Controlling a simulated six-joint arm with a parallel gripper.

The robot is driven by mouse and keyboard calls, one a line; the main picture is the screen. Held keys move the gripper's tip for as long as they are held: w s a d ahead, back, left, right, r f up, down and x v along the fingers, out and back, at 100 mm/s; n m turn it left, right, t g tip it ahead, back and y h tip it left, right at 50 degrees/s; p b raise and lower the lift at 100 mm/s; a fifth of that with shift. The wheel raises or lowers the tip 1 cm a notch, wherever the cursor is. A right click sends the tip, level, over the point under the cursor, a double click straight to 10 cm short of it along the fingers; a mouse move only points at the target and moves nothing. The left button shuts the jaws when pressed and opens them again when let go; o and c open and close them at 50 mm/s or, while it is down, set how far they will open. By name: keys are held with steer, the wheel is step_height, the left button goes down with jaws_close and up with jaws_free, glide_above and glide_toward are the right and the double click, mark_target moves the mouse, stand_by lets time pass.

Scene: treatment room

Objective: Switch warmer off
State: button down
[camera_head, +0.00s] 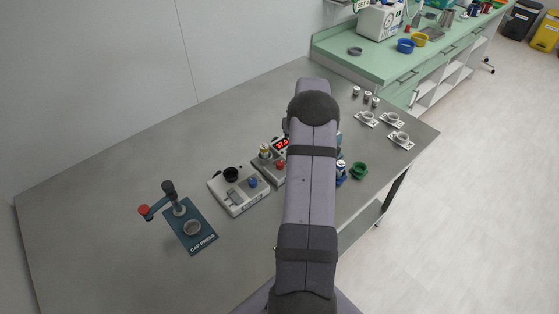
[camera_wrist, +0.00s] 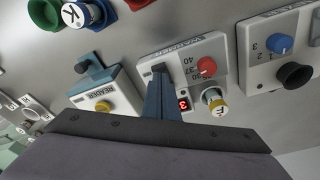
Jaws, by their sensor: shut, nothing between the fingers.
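The warmer is a light-grey box (camera_wrist: 187,50) in the wrist view, with a red knob (camera_wrist: 206,66), a printed scale and a lit red display (camera_wrist: 184,104) partly hidden by my gripper. The gripper is hidden in the head view.
A device with a blue knob (camera_wrist: 279,43) and black cup (camera_wrist: 294,75) is right. Coloured cups are beyond. The cap press (camera_head: 190,227) stands left in the head view; bare table surrounds it.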

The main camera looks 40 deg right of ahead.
steer(key=shift+f+b, duration=0.45)
steer(key=shift+f, duration=0.25)
stand_by(0.6)
step_height(320, 180, up, 7)
steer(key=p, duration=0.4)
steer(key=shift+p, duration=0.3)
stand_by(0.3)
stand_by(0.5)
